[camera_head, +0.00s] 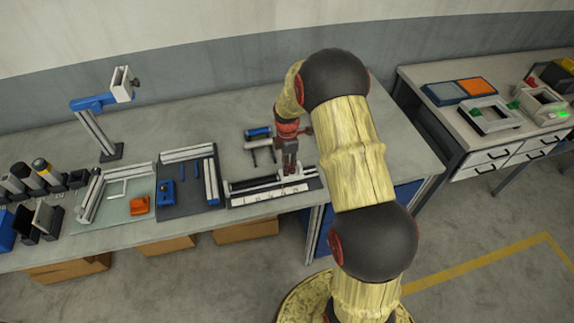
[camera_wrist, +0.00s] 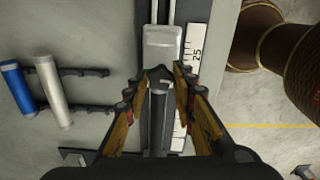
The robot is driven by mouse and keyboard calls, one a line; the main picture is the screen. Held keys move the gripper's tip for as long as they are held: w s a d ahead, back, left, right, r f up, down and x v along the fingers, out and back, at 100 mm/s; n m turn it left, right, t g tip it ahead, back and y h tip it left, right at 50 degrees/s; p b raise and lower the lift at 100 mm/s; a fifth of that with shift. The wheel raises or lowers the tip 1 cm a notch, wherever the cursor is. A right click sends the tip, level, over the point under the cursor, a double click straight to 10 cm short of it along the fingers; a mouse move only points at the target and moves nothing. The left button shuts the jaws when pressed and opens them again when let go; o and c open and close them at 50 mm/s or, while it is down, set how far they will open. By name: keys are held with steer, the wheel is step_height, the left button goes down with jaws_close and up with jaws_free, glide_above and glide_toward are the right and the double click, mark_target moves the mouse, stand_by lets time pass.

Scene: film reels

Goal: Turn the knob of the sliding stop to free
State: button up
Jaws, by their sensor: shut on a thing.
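The sliding stop's pale block (camera_wrist: 163,43) sits on the rail beside the scale in the wrist view. A dark knob (camera_wrist: 160,74) shows just below the block in that picture. My gripper (camera_wrist: 159,84) has one finger on each side of the knob and is shut on it. In the head view, my gripper (camera_head: 290,172) points down onto the stop at the rail (camera_head: 250,184) near the table's front edge. The fingers and arm hide most of the stop there. I cannot read the knob's setting.
A white scale strip (camera_wrist: 196,45) runs along the rail. A blue cylinder (camera_wrist: 17,85) and a silver cylinder (camera_wrist: 52,90) lie on dark supports to the left. A dark tray (camera_head: 188,205) stands left of the rail. A side bench (camera_head: 455,130) stands right, across a gap.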

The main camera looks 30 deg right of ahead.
steer(key=shift+w+n, duration=0.1)
steer(key=shift+n, duration=0.5)
steer(key=o, duration=1.1)
steer(key=shift+o, duration=0.2)
step_height(320, 180, up, 12)
stand_by(0.5)
